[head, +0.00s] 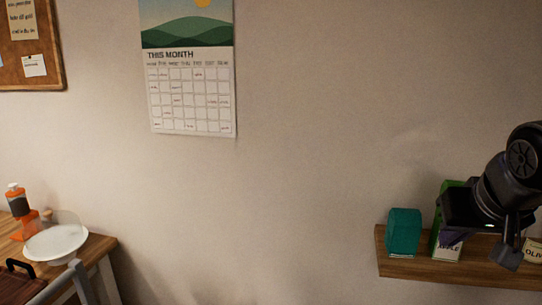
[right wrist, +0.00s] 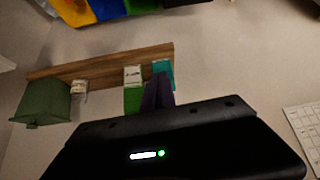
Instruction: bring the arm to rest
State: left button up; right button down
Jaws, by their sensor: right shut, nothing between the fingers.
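My right arm comes in at the right edge of the head view. Its gripper (head: 452,238) is in front of the wall shelf (head: 440,268), its dark fingers overlapping the green box labelled APPLE (head: 447,254). In the right wrist view the gripper (right wrist: 158,90) is shut with nothing in it, pointing towards the shelf (right wrist: 105,62). I cannot tell how far the fingertips are from the boxes. My left gripper is not in view.
A teal box (head: 403,232) and a partly hidden item labelled OLIV (head: 534,251) stand on the shelf. A calendar (head: 190,92) hangs on the wall. A wooden table (head: 101,247) at lower left carries a white plate (head: 56,243) and an orange-and-black bottle (head: 17,201). A green bin (right wrist: 42,103) shows in the wrist view.

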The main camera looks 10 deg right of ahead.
jog(key=w+a+f+n+g+y, duration=0.1)
jog(key=w+a+f, duration=0.25)
jog(key=f, duration=0.45)
jog(key=w+a+f+n+y, duration=0.1)
jog(key=w+a+f, duration=0.2)
jog(key=w+f, duration=0.35)
jog(key=w+a+f+n+g+y, duration=0.15)
jog(key=a+f, duration=0.25)
jog(key=f, duration=0.5)
jog(key=a+f, duration=0.5)
jog(key=f, duration=0.7)
jog(key=s+a+f+g+y, duration=0.1)
jog(key=s+a+f, duration=0.2)
jog(key=f, duration=0.3)
jog(key=s+a+f+m+g+y+p, duration=0.1)
jog(key=s+a+f, duration=0.15)
jog(key=f, duration=0.25)
jog(key=s+a+f+g, duration=0.1)
jog(key=s+a+f, duration=0.1)
jog(key=s+f, duration=0.3)
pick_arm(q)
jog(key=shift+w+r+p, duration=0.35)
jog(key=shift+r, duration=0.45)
pick_arm(e)
jog(key=s+a+f+m, duration=0.1)
jog(key=s+a+f, duration=0.3)
jog(key=s+f, duration=0.5)
jog(key=s+g, duration=0.1)
jog(key=s, duration=0.3)
jog(key=shift+s+f, duration=0.25)
